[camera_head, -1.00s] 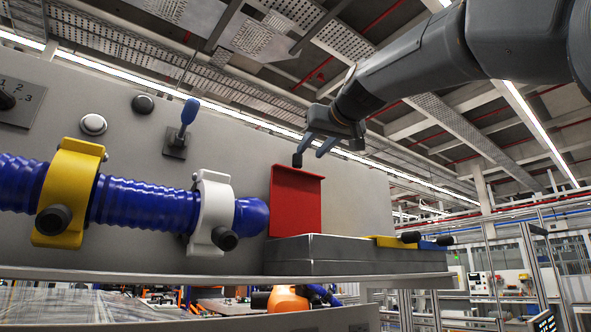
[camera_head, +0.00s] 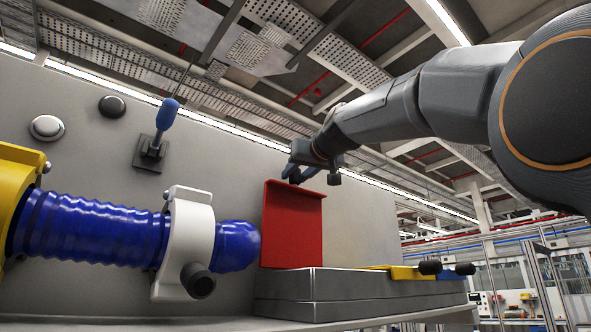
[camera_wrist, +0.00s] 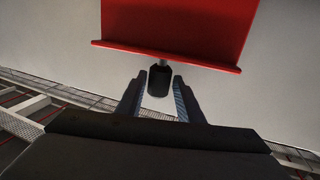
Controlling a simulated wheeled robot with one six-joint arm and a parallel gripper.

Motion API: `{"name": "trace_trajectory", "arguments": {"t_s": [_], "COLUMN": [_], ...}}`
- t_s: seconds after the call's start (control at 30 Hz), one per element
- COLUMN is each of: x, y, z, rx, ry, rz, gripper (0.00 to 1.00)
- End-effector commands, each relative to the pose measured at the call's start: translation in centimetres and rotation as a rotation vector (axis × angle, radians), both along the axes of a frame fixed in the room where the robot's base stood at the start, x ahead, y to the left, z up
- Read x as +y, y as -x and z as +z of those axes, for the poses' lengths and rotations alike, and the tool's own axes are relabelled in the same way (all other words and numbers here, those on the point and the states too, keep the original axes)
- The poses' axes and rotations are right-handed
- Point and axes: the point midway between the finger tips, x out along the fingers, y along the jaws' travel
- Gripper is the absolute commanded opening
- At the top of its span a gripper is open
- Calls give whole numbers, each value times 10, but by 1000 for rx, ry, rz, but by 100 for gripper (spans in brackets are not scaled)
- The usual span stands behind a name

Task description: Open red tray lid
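The red lid (camera_head: 292,226) stands upright, a flat panel with a lip along its top edge, at the back left of the grey tray box (camera_head: 345,283). In the wrist view the red lid (camera_wrist: 180,28) fills the top, and a black knob (camera_wrist: 160,80) on a short stem juts from its lip. My gripper (camera_head: 303,172) is just above the lid's top edge. In the wrist view my gripper (camera_wrist: 158,92) is open, one finger on each side of the knob with gaps showing. I cannot tell how deep the knob sits between the fingers.
A blue corrugated hose (camera_head: 95,230) in a white clamp (camera_head: 184,243) and a yellow clamp (camera_head: 15,195) lies left of the lid. A blue lever (camera_head: 166,115) is on the grey panel above. Yellow and blue handles (camera_head: 405,271) lie on the box's right end. Space above is free.

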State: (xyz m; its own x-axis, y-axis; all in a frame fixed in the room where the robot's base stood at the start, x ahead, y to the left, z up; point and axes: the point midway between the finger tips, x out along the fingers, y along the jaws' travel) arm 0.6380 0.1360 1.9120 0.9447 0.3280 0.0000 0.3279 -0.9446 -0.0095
Motion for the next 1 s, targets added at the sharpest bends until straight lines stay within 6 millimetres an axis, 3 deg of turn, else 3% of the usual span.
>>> {"name": "trace_trajectory", "arguments": {"t_s": [0.13,0.47,0.67,1.0], "x": [3,3,3,0], "y": [-11,-14,-14,-11], "z": [1,0,0,-3], "rx": [0,0,0,-15], "ry": [0,1,0,-9], "rz": [-1,-3,-3,-4], "gripper": [34,34,1,0]}}
